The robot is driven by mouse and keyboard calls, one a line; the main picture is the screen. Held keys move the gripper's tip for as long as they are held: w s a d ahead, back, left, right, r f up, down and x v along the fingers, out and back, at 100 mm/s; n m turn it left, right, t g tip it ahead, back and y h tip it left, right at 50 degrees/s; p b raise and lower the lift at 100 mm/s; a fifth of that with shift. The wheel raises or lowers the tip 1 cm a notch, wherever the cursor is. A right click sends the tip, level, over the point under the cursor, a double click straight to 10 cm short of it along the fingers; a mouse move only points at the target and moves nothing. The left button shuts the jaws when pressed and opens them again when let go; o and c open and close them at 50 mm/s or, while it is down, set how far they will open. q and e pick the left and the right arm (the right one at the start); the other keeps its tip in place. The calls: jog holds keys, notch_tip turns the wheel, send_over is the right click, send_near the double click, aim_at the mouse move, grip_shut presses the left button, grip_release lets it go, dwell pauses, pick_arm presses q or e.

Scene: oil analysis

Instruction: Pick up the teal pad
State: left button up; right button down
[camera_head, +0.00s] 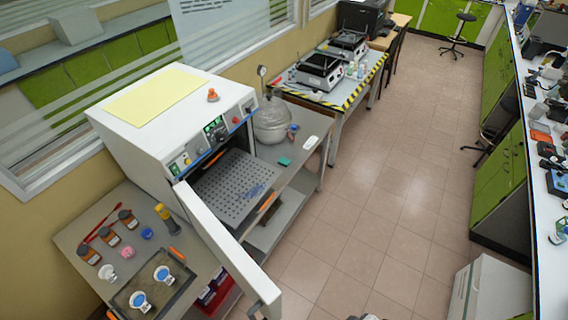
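The teal pad (284,161) is a small flat green-blue piece. It lies on the grey bench top (300,151) just right of the white oven (180,125), in front of a round glass vessel (271,120). Nothing covers it and nothing touches it that I can make out. Neither of my grippers can be made out in the head view.
The oven door (228,245) stands open toward the front, left of the pad. A white item (311,142) and small red and blue pieces (292,130) lie near the pad. Bottles and dishes crowd the left bench (75,232). The tiled floor (370,220) is open.

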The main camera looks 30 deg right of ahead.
jog(key=c, duration=1.8)
grip_release()
jog(key=o, duration=1.5)
jog(key=shift+w+d, duration=0.1)
jog(key=shift+w, duration=0.05)
